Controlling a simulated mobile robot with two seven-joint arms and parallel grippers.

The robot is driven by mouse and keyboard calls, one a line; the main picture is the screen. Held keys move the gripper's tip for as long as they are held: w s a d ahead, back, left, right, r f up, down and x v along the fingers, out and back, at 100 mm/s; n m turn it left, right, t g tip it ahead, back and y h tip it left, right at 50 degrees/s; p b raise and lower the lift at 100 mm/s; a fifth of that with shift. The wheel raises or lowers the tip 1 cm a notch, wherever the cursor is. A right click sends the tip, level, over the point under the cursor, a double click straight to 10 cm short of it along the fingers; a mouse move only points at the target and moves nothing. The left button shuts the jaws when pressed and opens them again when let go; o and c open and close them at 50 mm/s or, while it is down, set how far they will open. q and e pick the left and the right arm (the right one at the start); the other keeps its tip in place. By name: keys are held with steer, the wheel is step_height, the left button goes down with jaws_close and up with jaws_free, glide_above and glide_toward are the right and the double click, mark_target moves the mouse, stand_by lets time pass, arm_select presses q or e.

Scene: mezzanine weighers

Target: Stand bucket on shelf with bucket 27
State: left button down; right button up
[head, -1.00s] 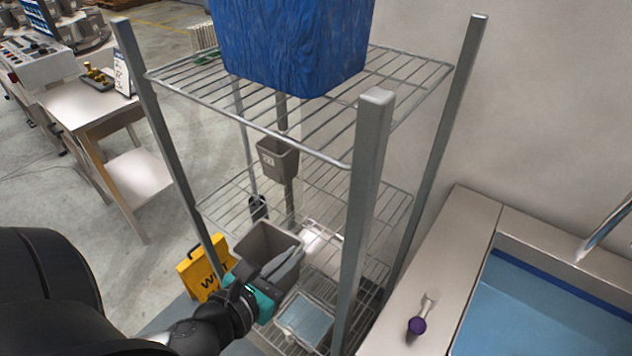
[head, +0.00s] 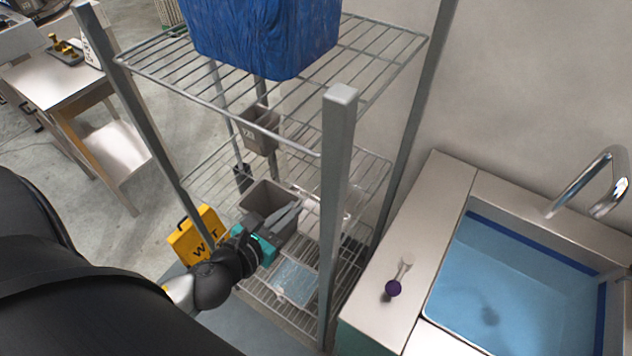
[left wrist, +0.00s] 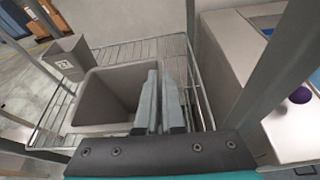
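A grey-brown open bucket (head: 259,192) is held by its right-hand rim at the wire rack. My left gripper (head: 287,217) has its two long grey fingers (left wrist: 160,98) close together over that rim in the left wrist view, one inside and one outside. A smaller grey-brown bucket (head: 261,140) with a white label, too small to read surely, stands at the back left of the middle wire shelf (head: 215,167). It also shows in the left wrist view (left wrist: 68,58). Whether the held bucket touches the shelf cannot be told. My right gripper is not in view.
A large blue-wrapped load (head: 265,35) stands on the top shelf (head: 160,62). A grey front post (head: 335,200) rises right of my gripper. A yellow wet-floor sign (head: 200,235) stands at left, a sink (head: 510,270) at right. A clear bluish tray (head: 294,283) lies low.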

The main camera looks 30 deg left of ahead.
arm_select(q)
steer(key=x, duration=1)
steer(key=shift+w, duration=0.45)
steer(key=shift+f, duration=0.2)
steer(key=c, duration=1)
jaws_free()
steer(key=shift+c, duration=0.2)
steer(key=shift+r, duration=0.1)
steer(key=v, duration=1)
steer(key=shift+v, duration=1.05)
